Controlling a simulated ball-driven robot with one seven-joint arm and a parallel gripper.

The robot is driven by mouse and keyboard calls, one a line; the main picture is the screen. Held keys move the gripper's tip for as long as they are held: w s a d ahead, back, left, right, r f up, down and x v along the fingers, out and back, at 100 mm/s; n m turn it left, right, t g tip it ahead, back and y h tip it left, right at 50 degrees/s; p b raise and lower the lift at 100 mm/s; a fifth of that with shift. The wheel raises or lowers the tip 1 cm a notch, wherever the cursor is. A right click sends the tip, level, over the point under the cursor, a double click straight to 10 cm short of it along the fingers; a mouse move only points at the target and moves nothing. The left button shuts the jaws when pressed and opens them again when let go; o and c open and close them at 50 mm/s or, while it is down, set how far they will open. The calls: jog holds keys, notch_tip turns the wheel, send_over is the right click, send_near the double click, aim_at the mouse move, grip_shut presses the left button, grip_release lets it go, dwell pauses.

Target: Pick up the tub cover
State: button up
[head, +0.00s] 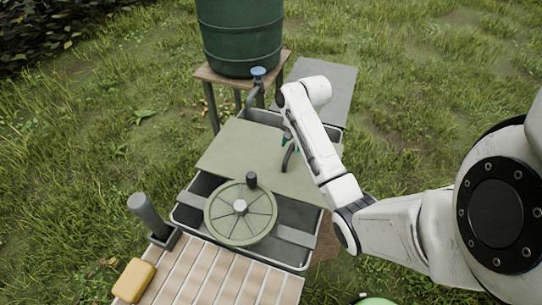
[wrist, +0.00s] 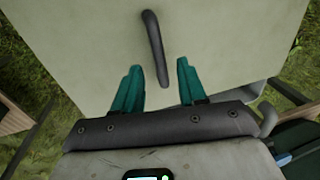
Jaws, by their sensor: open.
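The tub cover (head: 236,147) is a flat, pale grey-green board lying across the far part of the grey tub (head: 190,226). It also fills most of the wrist view (wrist: 225,45). A dark bar handle (head: 287,160) stands on it, right of its middle in the head view. My gripper (head: 288,143) is over the cover at this handle, partly hidden by my arm. In the wrist view its teal fingers (wrist: 159,75) are apart, with the near end of the handle (wrist: 152,40) appearing between them. Whether the fingers are level with the handle is unclear.
A green crank wheel (head: 241,213) with a dark knob sits over the tub's near part. A dark green barrel (head: 241,35) with a blue-topped tap (head: 258,72) stands behind on a wooden stand. Wooden slats (head: 213,272) and a yellow block (head: 134,280) are in front. Grass surrounds everything.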

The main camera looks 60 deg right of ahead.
aim_at(289, 151)
jog(key=shift+w+d+f+p, duration=0.1)
jog(key=shift+w+f+p, duration=0.1)
jog(key=shift+f, duration=0.8)
jog(key=shift+w+a+f+p, duration=0.1)
jog(key=shift+w+f, duration=0.05)
jog(key=shift+f, duration=0.85)
jog(key=shift+w+d+f+p, duration=0.1)
jog(key=shift+w+f, duration=0.1)
jog(key=shift+f, duration=0.8)
grip_shut()
jog(key=shift+r, duration=0.1)
